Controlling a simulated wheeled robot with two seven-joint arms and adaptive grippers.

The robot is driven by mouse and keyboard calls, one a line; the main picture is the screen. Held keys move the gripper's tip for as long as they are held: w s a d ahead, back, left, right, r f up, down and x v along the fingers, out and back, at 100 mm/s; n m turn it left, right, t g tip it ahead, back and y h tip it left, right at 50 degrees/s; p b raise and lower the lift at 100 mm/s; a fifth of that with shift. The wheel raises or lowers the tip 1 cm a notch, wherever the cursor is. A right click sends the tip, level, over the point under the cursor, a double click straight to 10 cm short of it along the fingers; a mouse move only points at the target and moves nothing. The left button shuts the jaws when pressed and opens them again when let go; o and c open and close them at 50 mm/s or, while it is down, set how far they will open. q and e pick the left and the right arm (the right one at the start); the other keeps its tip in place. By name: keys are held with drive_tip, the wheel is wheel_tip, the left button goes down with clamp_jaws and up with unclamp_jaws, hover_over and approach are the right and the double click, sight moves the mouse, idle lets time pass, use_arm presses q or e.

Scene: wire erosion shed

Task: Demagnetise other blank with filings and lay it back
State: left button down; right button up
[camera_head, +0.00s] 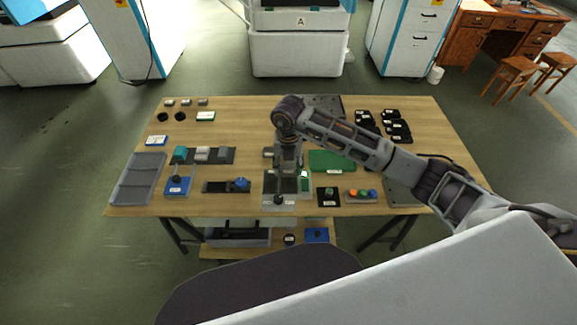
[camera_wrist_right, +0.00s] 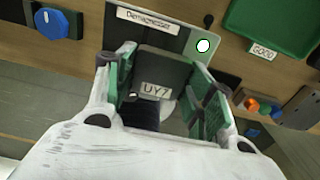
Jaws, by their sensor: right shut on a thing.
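My right gripper (camera_wrist_right: 160,95), with green-lined fingers, is shut on a dark block with a "UY7" tag (camera_wrist_right: 155,89). It hangs over the table in the head view (camera_head: 287,172). The pale demagnetiser plate (camera_wrist_right: 172,20), labelled "Demagnetiser", lies just beyond the block in the wrist view, with a bright green-white lamp on it. It also shows under my gripper in the head view (camera_head: 279,203). I cannot tell whether the block touches the plate, and filings cannot be made out. My left gripper is not in view.
A green tray labelled "GOOD" (camera_head: 333,161) is right of the demagnetiser, with a button box (camera_head: 361,195) in front. Several black pieces (camera_head: 397,130) lie back right.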

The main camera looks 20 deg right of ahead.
sight(287, 181)
drive_tip(key=shift+r, duration=0.1)
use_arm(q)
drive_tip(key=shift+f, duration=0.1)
use_arm(e)
drive_tip(key=shift+f, duration=0.2)
